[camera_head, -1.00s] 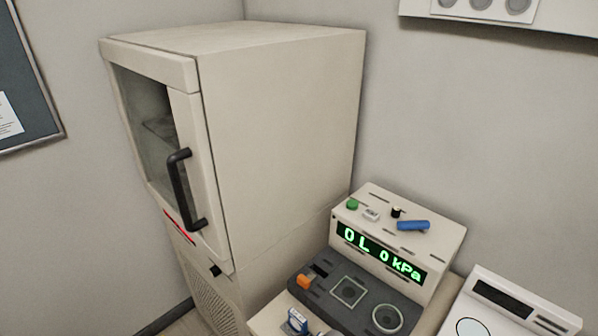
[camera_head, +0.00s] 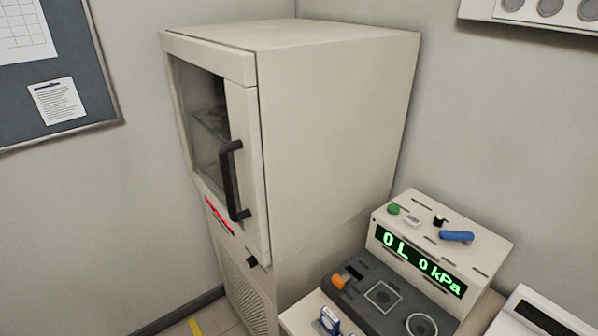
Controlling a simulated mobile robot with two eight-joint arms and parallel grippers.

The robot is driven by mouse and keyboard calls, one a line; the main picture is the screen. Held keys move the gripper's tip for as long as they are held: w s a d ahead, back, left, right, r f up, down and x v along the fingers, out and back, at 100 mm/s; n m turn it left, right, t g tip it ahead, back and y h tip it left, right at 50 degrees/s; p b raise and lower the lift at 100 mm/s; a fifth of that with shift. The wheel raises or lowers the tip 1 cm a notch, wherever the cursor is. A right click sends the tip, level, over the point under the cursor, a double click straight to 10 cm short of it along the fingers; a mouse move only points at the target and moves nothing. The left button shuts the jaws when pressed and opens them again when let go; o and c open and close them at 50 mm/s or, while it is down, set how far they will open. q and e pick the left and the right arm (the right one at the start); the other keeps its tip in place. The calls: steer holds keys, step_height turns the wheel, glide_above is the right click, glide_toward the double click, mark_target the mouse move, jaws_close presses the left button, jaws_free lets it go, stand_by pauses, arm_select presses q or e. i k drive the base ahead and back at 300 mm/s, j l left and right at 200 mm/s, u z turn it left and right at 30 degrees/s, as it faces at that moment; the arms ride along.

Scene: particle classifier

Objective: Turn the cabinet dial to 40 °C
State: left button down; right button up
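The cabinet (camera_head: 335,110) is a tall beige box in the middle of the head view, with a glass door (camera_head: 195,120) on its left face and a black bar handle (camera_head: 230,182). The door looks shut. A small black dial (camera_head: 252,261) sits on the front below the door, seen at a steep angle, so its setting cannot be read. A red display (camera_head: 218,214) is left of the dial, too oblique to read. Neither of my grippers is in the picture.
A beige instrument (camera_head: 440,240) reading "0 L 0 kPa" stands right of the cabinet, with a dark panel (camera_head: 385,298) in front. Another device (camera_head: 530,315) is at the bottom right. A notice board (camera_head: 60,70) hangs on the left wall. Floor shows at the lower left.

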mark_target(252, 262)
steer(key=i+j+u, duration=0.1)
steer(key=j, duration=0.3)
steer(key=i+j+u, duration=0.15)
steer(key=j, duration=0.2)
steer(key=i+j+u, duration=0.1)
steer(key=j, duration=0.3)
steer(key=i+j+u, duration=0.15)
steer(key=i+j, duration=0.1)
steer(key=j, duration=0.05)
